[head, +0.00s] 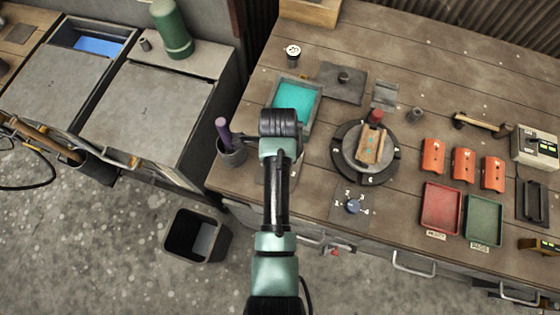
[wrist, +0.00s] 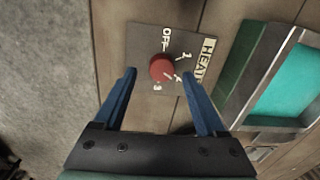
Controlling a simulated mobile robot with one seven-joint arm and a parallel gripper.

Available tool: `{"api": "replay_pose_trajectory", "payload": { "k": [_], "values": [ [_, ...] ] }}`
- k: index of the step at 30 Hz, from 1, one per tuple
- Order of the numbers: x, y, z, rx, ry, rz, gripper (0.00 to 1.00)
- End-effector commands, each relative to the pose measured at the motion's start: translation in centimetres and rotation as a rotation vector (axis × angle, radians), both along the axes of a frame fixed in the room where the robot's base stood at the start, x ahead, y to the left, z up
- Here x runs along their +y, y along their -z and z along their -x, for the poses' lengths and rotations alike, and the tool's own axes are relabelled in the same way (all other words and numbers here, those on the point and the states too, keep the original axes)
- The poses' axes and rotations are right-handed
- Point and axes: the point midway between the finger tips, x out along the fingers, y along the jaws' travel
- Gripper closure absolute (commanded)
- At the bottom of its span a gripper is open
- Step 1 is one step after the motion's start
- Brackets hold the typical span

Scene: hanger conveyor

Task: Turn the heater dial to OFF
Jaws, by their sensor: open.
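The heater dial (wrist: 162,68) is a red round knob on a dark plate (wrist: 142,38) in the wrist view. The plate carries OFF, 1, 2, 3 and a partly hidden HEAT label. A pale mark at the knob's lower right seems to face the 2, but I cannot be sure. My gripper (wrist: 159,74) is open, with one blue finger on each side of the knob and a gap to both. I cannot tell its height above the plate. In the head view my arm hides this dial and the fingertips.
A tray with teal content (head: 296,96) lies close by; it also fills the right of the wrist view (wrist: 290,88). A second, blue dial (head: 352,206) sits nearer the bench front. A cup with a purple handle (head: 231,152) and a round turntable (head: 348,168) flank my arm.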

Motion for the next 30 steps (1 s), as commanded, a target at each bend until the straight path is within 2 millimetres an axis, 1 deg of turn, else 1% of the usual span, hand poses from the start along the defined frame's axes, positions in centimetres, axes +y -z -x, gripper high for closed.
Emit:
{"api": "replay_pose_trajectory", "payload": {
  "k": [3, 6, 15, 17, 18, 23, 27, 28, 30],
  "values": [
    [0.0, 1.1, -0.1, 0.000, 0.000, 0.000, 0.26],
    [0.0, 1.5, -0.1, -0.001, 0.000, 0.000, 0.26],
    [0.0, 1.7, -0.2, -0.002, 0.000, 0.000, 0.26],
    [0.0, 1.7, -0.2, -0.002, 0.000, 0.000, 0.37],
    [0.0, 1.6, -0.2, -0.002, -0.001, 0.001, 0.44],
    [0.0, 1.6, -0.1, -0.002, -0.001, 0.001, 0.73],
    [0.0, 1.6, -0.1, -0.002, -0.001, 0.001, 0.98],
    [0.0, 1.6, -0.1, -0.002, -0.001, 0.001, 1.00],
    [0.0, 1.6, -0.1, -0.002, -0.001, 0.001, 1.00]
  ]
}}
